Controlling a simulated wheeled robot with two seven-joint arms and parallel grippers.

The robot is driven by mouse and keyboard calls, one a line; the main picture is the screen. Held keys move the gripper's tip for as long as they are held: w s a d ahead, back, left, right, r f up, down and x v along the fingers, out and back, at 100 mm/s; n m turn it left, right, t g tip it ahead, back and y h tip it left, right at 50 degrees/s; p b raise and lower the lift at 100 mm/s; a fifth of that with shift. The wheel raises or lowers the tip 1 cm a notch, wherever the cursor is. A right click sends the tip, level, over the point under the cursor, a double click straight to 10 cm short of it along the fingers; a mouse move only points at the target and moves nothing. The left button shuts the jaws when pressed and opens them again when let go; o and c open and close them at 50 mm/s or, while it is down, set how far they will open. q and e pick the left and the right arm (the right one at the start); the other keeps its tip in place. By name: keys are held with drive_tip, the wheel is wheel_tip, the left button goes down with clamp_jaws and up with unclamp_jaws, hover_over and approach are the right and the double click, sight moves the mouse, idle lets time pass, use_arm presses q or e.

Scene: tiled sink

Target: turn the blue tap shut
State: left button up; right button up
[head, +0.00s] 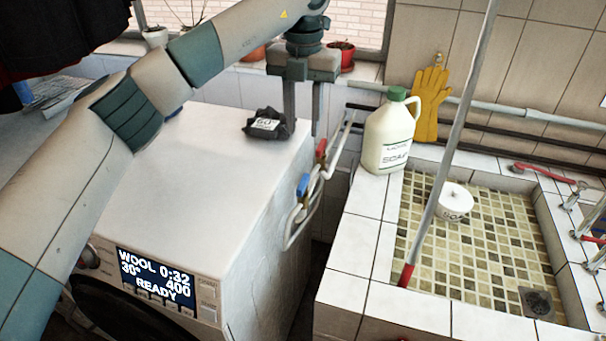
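The blue tap (303,185) has a small blue handle on the pale pipes beside the washing machine's right side. The handle stands roughly upright in the picture. A red tap (321,149) sits just above and behind it on the same pipework. My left gripper (303,126) comes in from the upper left and points down, its two fingers apart with nothing between them. In the picture it is above the blue tap, next to the red tap, and touches neither handle. My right gripper is not in view.
A white washing machine (190,190) fills the left, with a dark packet (268,124) on its top. A jug (391,135) stands on the tiled sink edge (345,289). A pole (449,150) leans in the sink. A narrow gap separates machine and sink.

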sight(303, 181)
use_arm(q)
wheel_tip(303, 181, down, 14)
drive_tip(key=p, duration=0.5)
drive_tip(key=shift+r, duration=0.2)
drive_tip(key=shift+f, duration=0.75)
clamp_jaws()
